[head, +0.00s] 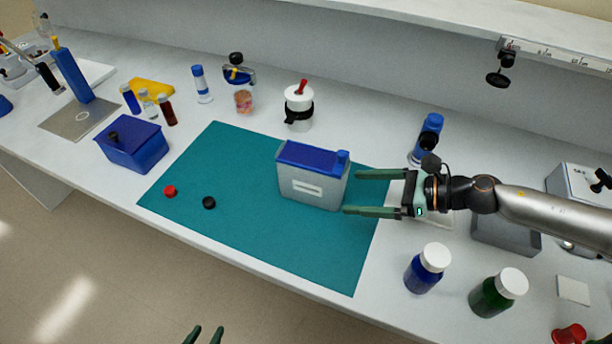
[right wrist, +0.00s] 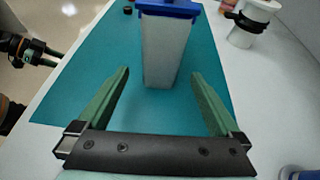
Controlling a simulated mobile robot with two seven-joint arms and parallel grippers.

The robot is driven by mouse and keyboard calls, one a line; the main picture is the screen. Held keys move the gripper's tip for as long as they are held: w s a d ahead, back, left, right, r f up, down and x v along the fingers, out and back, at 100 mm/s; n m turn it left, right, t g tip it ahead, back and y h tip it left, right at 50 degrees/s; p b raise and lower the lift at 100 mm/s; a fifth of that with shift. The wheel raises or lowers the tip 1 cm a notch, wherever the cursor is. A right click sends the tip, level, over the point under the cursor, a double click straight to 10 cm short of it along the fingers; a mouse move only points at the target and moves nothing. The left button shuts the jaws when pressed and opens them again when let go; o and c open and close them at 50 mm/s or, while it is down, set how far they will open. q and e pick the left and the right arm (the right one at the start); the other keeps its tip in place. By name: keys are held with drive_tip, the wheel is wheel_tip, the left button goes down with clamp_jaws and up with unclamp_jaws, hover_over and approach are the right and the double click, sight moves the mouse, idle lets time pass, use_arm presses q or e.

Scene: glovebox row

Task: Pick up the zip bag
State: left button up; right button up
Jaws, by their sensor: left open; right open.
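No plain flat bag shows. The closest match to the zip bag is a grey, box-like upright body (head: 312,190) with a blue top strip, a small blue knob at its right end and a white label. I cannot tell for sure that it is the bag. It stands on the teal mat (head: 240,160), and its narrow side shows in the right wrist view (right wrist: 165,50). My right gripper (head: 350,192) is open and empty, just right of it, fingers pointing at it. My left gripper (head: 207,330) is open at the bottom edge, off the bench's front.
Red (head: 169,191) and black (head: 209,202) caps lie on the mat's left. A blue box (head: 134,150) stands left of it. A white jar (head: 299,108) stands behind. Blue (head: 422,275) and green (head: 490,298) bottles stand front right. The mat's front is clear.

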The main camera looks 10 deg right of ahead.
sight(345, 191)
drive_tip(key=p+x, duration=0.1)
drive_tip(key=x, duration=0.3)
drive_tip(key=shift+w+a+r, duration=0.1)
drive_tip(key=shift+a+r, duration=0.05)
drive_tip(key=shift+a, duration=0.05)
drive_tip(key=shift+p+x, duration=0.6)
drive_tip(key=shift+x, duration=2.65)
drive_tip(key=shift+d, duration=0.1)
drive_tip(key=c, duration=1.4)
